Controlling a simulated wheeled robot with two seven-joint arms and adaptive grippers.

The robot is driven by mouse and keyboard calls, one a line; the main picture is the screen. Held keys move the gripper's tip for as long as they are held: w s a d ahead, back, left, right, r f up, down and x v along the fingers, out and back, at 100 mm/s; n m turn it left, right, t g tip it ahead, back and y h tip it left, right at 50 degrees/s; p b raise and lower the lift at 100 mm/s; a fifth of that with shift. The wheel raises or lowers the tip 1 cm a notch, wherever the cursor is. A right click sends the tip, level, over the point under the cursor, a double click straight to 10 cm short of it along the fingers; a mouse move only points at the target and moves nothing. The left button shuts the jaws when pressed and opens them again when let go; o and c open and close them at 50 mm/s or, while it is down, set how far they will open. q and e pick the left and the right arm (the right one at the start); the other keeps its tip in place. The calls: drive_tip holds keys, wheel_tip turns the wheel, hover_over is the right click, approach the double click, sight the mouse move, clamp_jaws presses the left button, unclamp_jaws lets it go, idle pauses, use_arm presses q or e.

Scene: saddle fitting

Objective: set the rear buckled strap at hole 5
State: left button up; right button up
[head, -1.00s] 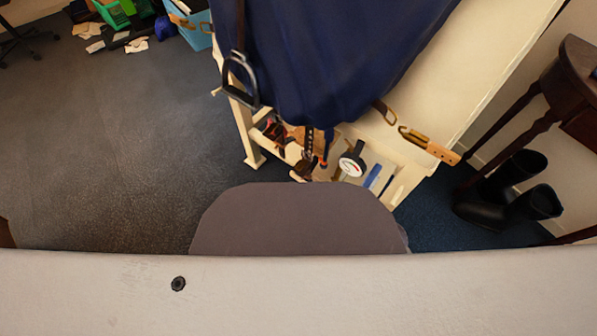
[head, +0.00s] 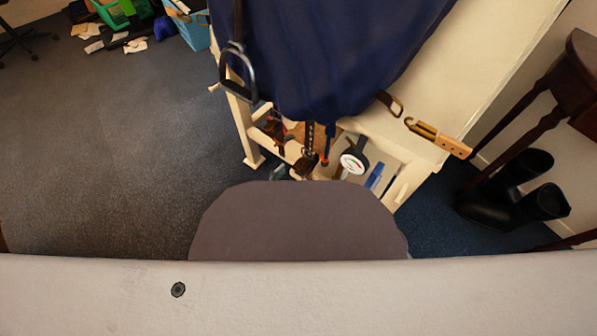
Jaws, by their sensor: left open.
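A dark blue cover (head: 330,55) drapes over the saddle and hides most of it. A dark strap with a row of holes (head: 310,137) hangs below its lower edge. I cannot tell the hole numbers or whether it is the rear one. Dark parts at the strap's lower end seem to include my left gripper (head: 304,166), small and mostly hidden, its jaws open. I cannot tell whether it touches the strap. A stirrup iron (head: 239,73) hangs at the left. My right gripper is not in view.
A cream stand (head: 240,125) holds a shelf with small items, among them a round white dial gauge (head: 353,162). A metal ring (head: 391,104) and a tan holed piece with a hook (head: 440,138) lie at the right. Black boots (head: 515,190) stand by a dark wooden table (head: 560,85).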

sight(299, 170)
use_arm(q)
drive_tip(key=shift+b+x, duration=0.7)
drive_tip(key=shift+x, duration=1.4)
drive_tip(key=c, duration=1.5)
drive_tip(key=shift+o, duration=0.2)
drive_tip(key=shift+r, duration=0.1)
